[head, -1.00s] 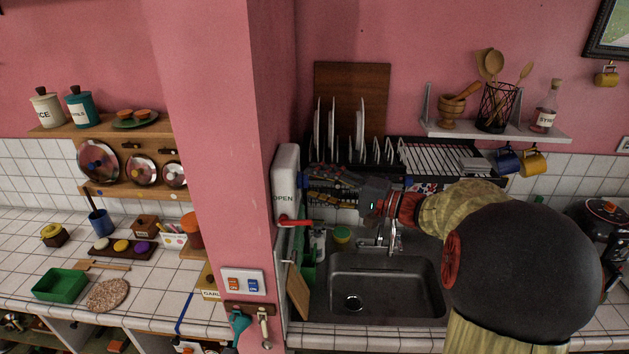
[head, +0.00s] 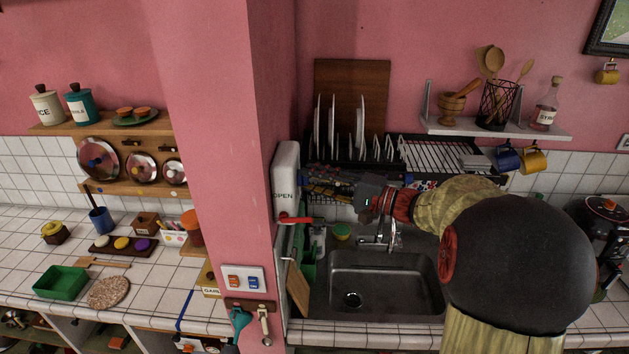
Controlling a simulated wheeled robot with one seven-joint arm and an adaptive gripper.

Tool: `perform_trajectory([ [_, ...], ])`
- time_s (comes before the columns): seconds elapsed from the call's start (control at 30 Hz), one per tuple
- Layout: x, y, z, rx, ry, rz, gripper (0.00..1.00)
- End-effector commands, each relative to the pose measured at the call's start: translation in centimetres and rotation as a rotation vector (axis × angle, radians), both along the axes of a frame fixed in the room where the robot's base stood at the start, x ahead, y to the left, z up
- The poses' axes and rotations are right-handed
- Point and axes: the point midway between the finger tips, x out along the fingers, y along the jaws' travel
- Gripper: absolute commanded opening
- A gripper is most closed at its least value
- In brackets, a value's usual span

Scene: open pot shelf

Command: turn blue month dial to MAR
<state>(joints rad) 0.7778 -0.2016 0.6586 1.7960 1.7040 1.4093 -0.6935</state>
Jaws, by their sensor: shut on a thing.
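My gripper (head: 318,187) reaches left from above the sink towards the right side of the pink pillar, beside the white box marked OPEN (head: 285,182). Its fingers are close together and their tips end near the box's right edge. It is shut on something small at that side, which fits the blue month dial. The dial's face, its letters and its pointer cannot be made out. The contact is too small and dark to see clearly.
The red lever (head: 297,220) sticks out just below my gripper. The dish rack (head: 425,155) with plates stands behind it. The tap (head: 392,238) and sink (head: 385,282) lie below. The pink pillar (head: 215,150) stands close on the left.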

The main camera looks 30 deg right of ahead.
Motion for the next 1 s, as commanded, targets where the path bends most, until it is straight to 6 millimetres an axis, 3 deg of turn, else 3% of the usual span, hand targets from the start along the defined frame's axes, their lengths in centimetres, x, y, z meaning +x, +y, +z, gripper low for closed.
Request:
perform_trajectory([
  [0.2, 0.0, 0.0, -0.07, 0.0, 0.001, 0.0, 0.05],
  [0.57, -0.01, 0.01, 0.14, 0.039, 0.058, 0.0, 0.05],
  [1.0, 0.08, -0.04, 0.7, 0.237, 0.353, 0.0, 0.05],
])
